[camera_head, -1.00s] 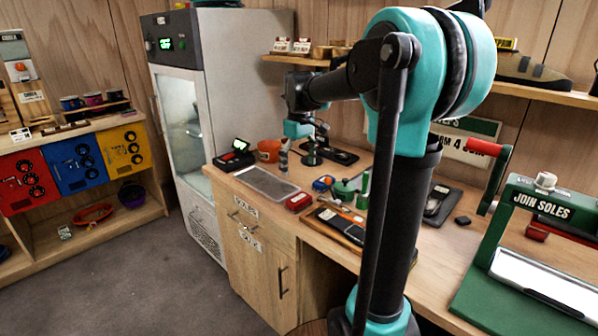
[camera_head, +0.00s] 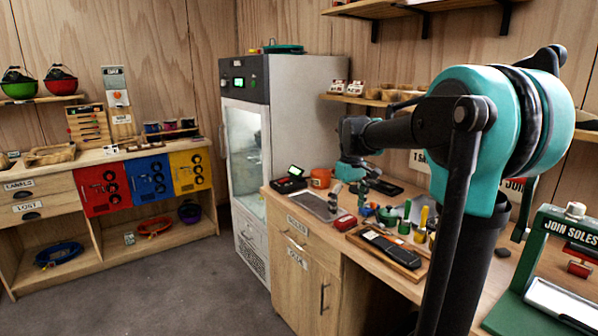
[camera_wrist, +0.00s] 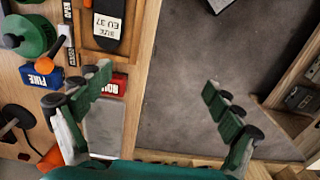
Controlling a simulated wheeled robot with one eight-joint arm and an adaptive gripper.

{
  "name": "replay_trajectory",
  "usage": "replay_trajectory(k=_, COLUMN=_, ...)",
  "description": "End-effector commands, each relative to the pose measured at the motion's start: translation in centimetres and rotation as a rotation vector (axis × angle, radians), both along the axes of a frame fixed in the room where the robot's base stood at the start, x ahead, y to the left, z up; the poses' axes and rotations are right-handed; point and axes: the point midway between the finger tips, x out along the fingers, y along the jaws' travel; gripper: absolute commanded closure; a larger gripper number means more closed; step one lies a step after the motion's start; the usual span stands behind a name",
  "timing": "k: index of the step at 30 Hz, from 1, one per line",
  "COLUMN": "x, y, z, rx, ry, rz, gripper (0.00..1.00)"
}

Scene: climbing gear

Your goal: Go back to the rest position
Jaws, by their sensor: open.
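My gripper (camera_wrist: 157,85) is open and empty in the wrist view, its two green-and-grey fingers spread wide. The left finger hangs over the workbench and the right finger over the grey floor. In the head view my gripper (camera_head: 366,180) is small, above the far left end of the workbench (camera_head: 275,205), close to the orange pot (camera_head: 321,178). My teal and black arm covers part of the bench. A grey mat (camera_head: 312,207) lies below and left of the gripper, and it also shows in the wrist view (camera_wrist: 105,125).
A red box (camera_head: 345,222), a tray with a black insole (camera_head: 390,247) and several small tools crowd the bench. A green "JOIN SOLES" press (camera_head: 545,262) stands at right. A glass-door cabinet (camera_head: 285,100) stands behind. Coloured lockers (camera_head: 150,180) line the left; the floor (camera_head: 165,280) is clear.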

Motion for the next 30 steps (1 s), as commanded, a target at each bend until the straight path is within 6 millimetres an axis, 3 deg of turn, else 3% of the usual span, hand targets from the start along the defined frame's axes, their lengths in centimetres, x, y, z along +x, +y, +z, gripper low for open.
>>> replay_trajectory(k=8, x=-1.5, y=-0.5, z=-1.7, rx=0.003, ry=-0.03, rz=-0.05, gripper=0.08)
replay_trajectory(k=17, x=-5.0, y=-1.4, z=-5.5, rx=0.015, ry=-0.097, rz=-0.165, gripper=0.08)
replay_trajectory(k=23, x=-9.3, y=-2.3, z=-9.7, rx=0.034, ry=-0.169, rz=-0.292, gripper=0.08)
replay_trajectory(k=30, x=-17.8, y=-3.6, z=-17.0, rx=0.085, ry=-0.295, rz=-0.513, gripper=0.08)
